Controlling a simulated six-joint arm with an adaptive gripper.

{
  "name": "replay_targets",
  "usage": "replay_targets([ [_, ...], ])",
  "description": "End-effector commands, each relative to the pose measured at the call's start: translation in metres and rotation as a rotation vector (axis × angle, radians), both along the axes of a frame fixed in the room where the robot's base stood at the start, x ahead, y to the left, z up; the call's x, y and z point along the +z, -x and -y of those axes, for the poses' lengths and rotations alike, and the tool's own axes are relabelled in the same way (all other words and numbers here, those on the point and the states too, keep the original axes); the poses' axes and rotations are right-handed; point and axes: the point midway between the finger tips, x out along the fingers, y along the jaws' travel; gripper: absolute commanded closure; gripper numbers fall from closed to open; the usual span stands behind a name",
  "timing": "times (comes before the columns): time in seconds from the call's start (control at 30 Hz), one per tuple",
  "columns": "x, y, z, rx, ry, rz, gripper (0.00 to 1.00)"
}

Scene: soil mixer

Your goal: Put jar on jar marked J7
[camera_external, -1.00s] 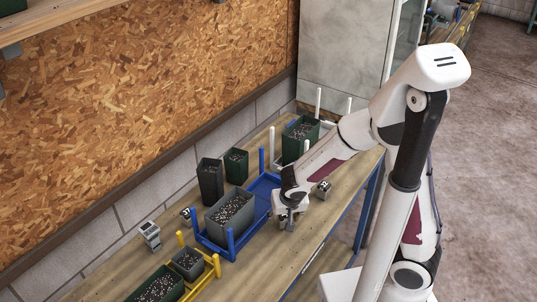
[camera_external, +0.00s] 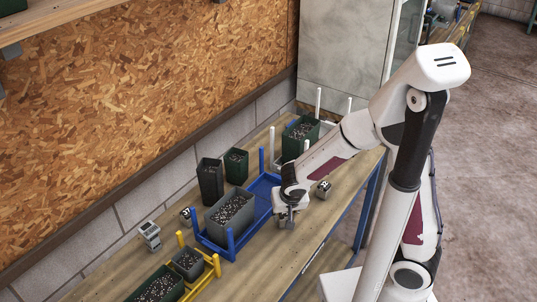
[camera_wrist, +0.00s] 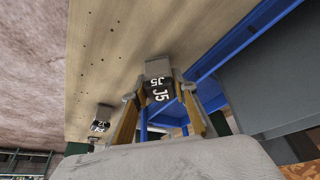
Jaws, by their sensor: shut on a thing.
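In the wrist view, my gripper (camera_wrist: 158,98) is shut on a small grey jar (camera_wrist: 158,68) with a dark band marked J5. In the external view my gripper (camera_external: 286,220) is over the wooden bench, at the right side of the blue tray; the held jar is mostly hidden there. Another small jar (camera_external: 323,189) stands on the bench just right of my gripper; it also shows at left in the wrist view (camera_wrist: 101,119), its label too small to read surely. Two more small jars stand left of the blue tray, one nearer (camera_external: 150,235) and one beside the tray (camera_external: 186,216). I cannot read J7 on any jar.
The blue tray (camera_external: 262,201) holds a grey pot of soil (camera_external: 229,212). A yellow tray (camera_external: 212,271) with pots is at the front left. Dark pots (camera_external: 210,180) stand near the wall. A white-posted tray (camera_external: 318,101) is at the back. Bare bench lies at the front right.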

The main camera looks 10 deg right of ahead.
Motion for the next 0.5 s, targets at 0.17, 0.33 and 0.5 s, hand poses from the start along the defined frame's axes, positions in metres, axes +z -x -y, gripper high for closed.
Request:
replay_targets([
  [0.17, 0.016, 0.000, -0.001, -0.001, -0.004, 0.002, 0.98],
  [0.33, 0.039, -0.001, -0.001, -0.001, -0.006, 0.004, 0.98],
  [0.5, 0.063, -0.001, -0.001, 0.000, -0.004, 0.003, 0.98],
])
